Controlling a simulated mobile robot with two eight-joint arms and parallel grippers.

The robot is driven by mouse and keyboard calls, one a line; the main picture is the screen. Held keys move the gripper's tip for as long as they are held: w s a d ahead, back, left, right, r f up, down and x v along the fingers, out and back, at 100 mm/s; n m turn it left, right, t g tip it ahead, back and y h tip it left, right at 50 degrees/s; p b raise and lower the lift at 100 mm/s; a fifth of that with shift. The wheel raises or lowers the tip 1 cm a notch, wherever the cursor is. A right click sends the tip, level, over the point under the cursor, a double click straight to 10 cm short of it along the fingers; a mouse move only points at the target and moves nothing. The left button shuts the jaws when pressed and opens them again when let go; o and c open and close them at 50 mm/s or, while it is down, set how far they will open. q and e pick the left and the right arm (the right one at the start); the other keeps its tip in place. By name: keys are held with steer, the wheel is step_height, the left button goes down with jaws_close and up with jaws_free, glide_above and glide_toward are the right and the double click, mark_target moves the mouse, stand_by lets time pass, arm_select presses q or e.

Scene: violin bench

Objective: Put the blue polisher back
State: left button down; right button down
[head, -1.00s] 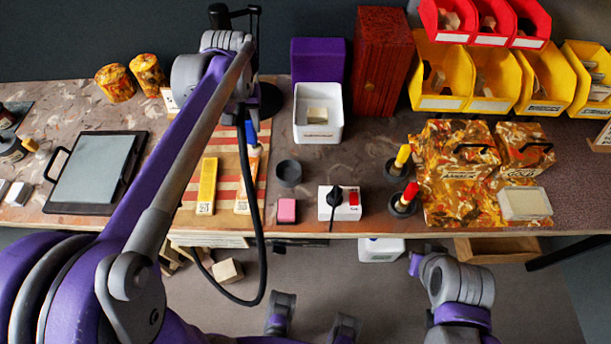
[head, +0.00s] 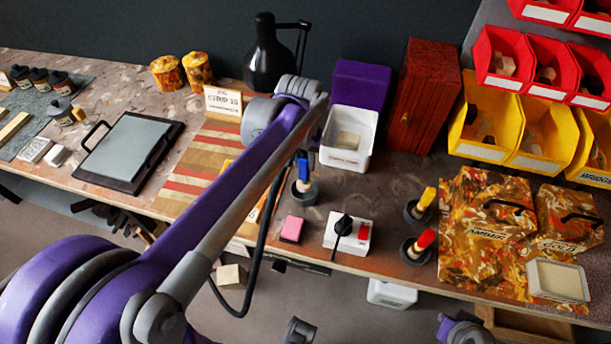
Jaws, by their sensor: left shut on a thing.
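The blue polisher (head: 305,168) is upright, with a blue upper part and a pale lower end. My left gripper (head: 303,154) is shut on its top, and my own arm hides much of the fingers. The polisher's pale end is at the mouth of a dark round cup (head: 304,196) and appears to be inside it. I cannot tell whether it touches the bottom. A yellow polisher (head: 424,200) and a red polisher (head: 424,240) stand in similar dark cups to the right. My right gripper is not in view.
A pink block (head: 291,229) and a white switch box (head: 347,234) sit just in front of the cup. A white bin (head: 348,140) is behind it. A striped mat (head: 205,165) lies left, partly behind my arm. Marbled cases (head: 485,220) fill the right.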

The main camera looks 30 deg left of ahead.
mark_target(304, 172)
arm_select(q)
steer(key=shift+f, duration=2.25)
steer(key=shift+f+b, duration=0.15)
steer(key=shift+b, duration=0.2)
steer(key=c, duration=0.6)
jaws_free()
